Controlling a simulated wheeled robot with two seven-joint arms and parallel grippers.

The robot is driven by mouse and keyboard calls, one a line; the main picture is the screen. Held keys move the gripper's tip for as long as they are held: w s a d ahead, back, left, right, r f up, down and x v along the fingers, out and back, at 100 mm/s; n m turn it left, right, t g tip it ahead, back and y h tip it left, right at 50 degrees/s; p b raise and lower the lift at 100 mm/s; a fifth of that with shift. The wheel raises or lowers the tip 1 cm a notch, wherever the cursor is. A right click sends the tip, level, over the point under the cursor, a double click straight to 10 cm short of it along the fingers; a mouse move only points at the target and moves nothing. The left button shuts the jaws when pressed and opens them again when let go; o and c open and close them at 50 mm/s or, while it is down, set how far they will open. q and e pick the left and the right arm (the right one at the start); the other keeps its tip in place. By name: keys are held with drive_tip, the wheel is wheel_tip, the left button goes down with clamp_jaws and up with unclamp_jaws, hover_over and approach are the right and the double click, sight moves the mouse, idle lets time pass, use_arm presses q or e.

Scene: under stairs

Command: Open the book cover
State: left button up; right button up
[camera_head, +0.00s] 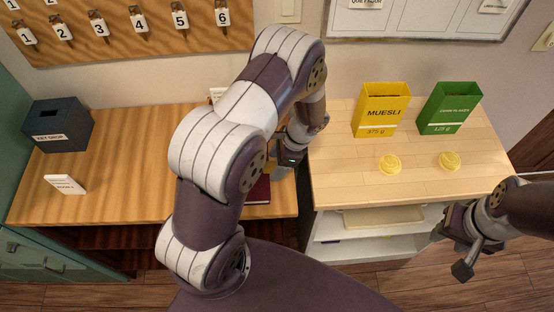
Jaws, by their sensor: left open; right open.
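A dark red book (259,191) lies near the front right part of the left wooden desk. Most of it is hidden behind my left arm, and I cannot tell from the visible strip whether its cover is raised. My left gripper (284,164) is open, at the book's right side by the desk's right edge. Whether it touches the cover cannot be seen. My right gripper (451,252) is open and empty, in front of the right counter and away from the book.
A dark key drop box (58,124) and a white card (65,184) stand on the left of the desk (130,170). A narrow gap separates desk and counter.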

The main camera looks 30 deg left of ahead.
use_arm(q)
drive_tip(key=shift+w, duration=0.1)
clamp_jaws()
idle(1.2)
